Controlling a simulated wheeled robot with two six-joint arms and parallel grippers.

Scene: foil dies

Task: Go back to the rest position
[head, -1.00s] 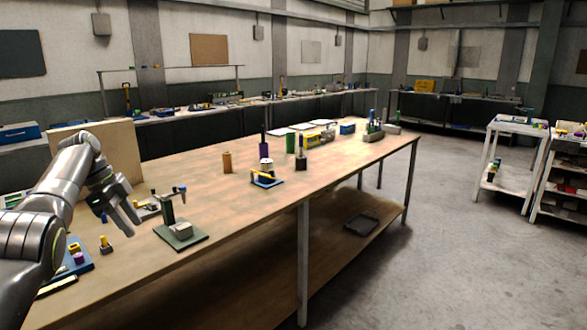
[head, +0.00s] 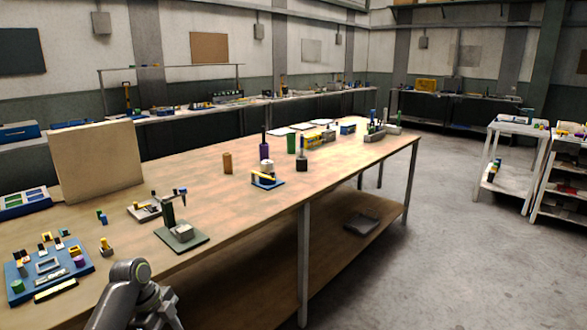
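Part of one of my grey arms shows at the bottom edge of the head view, left of centre, in front of the workbench (head: 240,215). Its rounded joint is clear, but no gripper fingers can be made out. Neither my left gripper nor my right gripper is in view. No held object shows.
A blue board (head: 28,291) with several small dies lies at the bench's near left. A stand on a green base (head: 190,242), a wooden panel (head: 97,160) and a blue-based device (head: 268,183) stand farther along. The floor (head: 440,250) at right is clear.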

